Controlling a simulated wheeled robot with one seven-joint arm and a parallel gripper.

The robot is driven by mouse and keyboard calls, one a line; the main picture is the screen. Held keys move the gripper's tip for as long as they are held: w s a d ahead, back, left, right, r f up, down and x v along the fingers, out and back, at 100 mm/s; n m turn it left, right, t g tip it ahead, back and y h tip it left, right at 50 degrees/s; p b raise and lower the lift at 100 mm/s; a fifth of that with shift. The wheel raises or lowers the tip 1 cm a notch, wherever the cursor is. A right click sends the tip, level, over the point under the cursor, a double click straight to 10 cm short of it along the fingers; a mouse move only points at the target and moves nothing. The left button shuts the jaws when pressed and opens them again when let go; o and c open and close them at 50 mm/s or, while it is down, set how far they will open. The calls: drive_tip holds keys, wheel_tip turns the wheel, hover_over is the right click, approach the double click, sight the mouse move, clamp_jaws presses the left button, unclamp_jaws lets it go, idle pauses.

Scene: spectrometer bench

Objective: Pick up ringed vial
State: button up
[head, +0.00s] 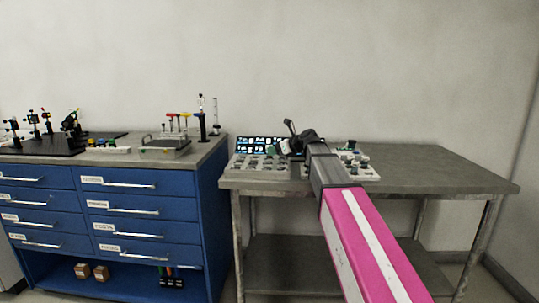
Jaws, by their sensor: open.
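My arm reaches in from the lower right to the grey table, and my gripper (286,147) is at its end. It is small and dark here, above the back of the left part of the vial trays, and it looks empty. Several small vials or caps stand in the left tray (240,168) and in the right tray (372,177). I cannot tell which one is the ringed vial at this size. My wrist and forearm hide the area between the two trays.
A dark panel with bright labels (258,144) stands behind the left tray. The grey table (440,168) is bare to the right. A blue drawer cabinet (212,215) stands at the left with optical mounts and a tool rack (168,149) on top.

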drive_tip(key=x, duration=0.4)
drive_tip(key=shift+w+a+r, duration=0.1)
drive_tip(key=shift+w+a, duration=0.1)
drive_tip(key=shift+w, duration=0.1)
drive_tip(key=c, duration=1)
drive_tip(key=shift+r, duration=0.1)
